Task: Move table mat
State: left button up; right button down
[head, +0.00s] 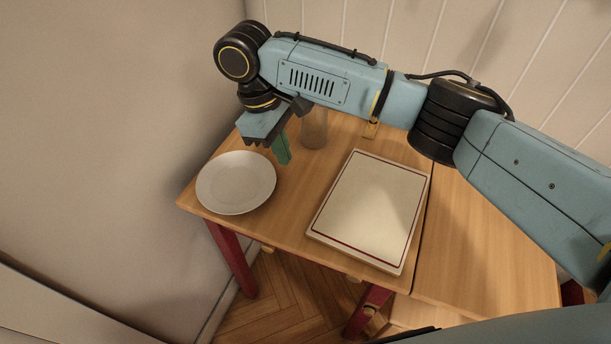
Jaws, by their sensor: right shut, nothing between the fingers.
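The table mat (368,212) is a pale rectangle with a thin dark red border, lying on the wooden table left of the seam between two tabletops. Its near edge is close to the table's front edge. My right gripper (284,158) has green fingers, shut and empty, pointing down beside the plate's upper right rim. It is to the left of the mat and apart from it. My right arm reaches across above the mat's far side. My left gripper is out of view.
A round white plate (236,183) lies at the table's left end. A clear glass (314,130) stands behind the mat, partly hidden by my arm. Walls close off the left and back. Bare tabletop (480,240) shows right of the mat.

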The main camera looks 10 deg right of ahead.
aim_at(317, 204)
jog(key=b+x, duration=0.2)
jog(key=x, duration=0.7)
jog(key=shift+s+f+b, duration=0.25)
jog(key=shift+f+b, duration=0.05)
jog(key=shift+b, duration=0.1)
jog(key=shift+s+d, duration=0.35)
jog(key=shift+d, duration=0.25)
jog(key=shift+s+d, duration=0.4)
jog(key=shift+d, duration=0.2)
jog(key=shift+s+d+b, duration=0.3)
jog(key=shift+s+d, duration=0.1)
jog(key=shift+d, duration=0.05)
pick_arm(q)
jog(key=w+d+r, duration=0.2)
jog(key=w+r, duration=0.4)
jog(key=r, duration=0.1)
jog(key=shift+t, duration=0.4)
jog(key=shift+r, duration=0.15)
